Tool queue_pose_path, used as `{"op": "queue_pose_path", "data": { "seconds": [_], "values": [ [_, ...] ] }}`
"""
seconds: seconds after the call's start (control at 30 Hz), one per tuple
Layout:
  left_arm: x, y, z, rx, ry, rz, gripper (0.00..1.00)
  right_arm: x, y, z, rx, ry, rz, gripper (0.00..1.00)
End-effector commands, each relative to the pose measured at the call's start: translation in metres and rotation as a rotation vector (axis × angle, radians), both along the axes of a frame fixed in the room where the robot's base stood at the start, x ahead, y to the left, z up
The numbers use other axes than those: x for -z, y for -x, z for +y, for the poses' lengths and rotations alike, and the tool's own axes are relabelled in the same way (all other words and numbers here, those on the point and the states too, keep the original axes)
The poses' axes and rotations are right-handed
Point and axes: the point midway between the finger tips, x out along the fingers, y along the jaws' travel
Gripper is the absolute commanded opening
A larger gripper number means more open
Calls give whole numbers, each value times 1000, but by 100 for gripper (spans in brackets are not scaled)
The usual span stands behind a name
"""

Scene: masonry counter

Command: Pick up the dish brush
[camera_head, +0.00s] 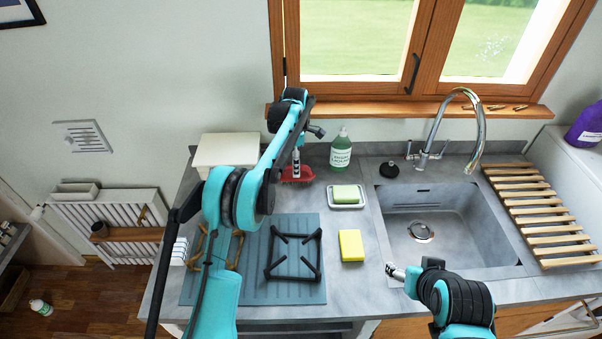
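A red object (304,175), which looks like the dish brush, lies at the back of the counter, left of the green soap bottle. My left arm reaches over the stove from the front left and bends down at the back. My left gripper (296,168) points down right at the red object. The arm and gripper hide part of it, and whether the fingers are around it or only above it is too small to tell. My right gripper (392,270) is over the counter's front, by the sink's front left corner, apart from the brush. Its finger opening is not clear.
A green soap bottle (341,151), a sponge on a white dish (347,203) and a yellow sponge (351,246) stand right of the stove (299,289). The sink (459,219) with its tall tap (477,131) and a wooden rack (545,222) are further right. A cream box (227,150) stands back left.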

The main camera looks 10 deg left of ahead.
Motion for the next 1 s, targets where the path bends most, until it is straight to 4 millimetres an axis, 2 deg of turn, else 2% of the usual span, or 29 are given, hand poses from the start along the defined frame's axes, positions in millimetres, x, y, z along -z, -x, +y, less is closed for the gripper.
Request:
{"op": "queue_pose_path", "data": {
  "seconds": [0.03,0.27,0.5,0.73,0.77,0.93,0.97,1.0],
  "values": [
    [8,0,0,0,0,0,70,3,0,0,0,0,0,64],
    [31,-1,2,1,0,-1,70,10,0,0,0,0,0,64],
    [65,-2,4,2,0,-2,70,21,0,0,0,0,0,64],
    [67,-2,4,2,0,-2,70,20,0,0,0,0,0,64],
    [67,-2,4,2,0,-2,65,20,0,0,0,0,0,64],
    [67,-2,4,3,0,-2,20,20,0,0,0,0,0,64],
    [67,-2,4,3,0,-2,13,20,0,0,0,0,0,64],
    [67,-2,4,3,0,-2,13,20,0,0,0,0,0,64]
  ]
}}
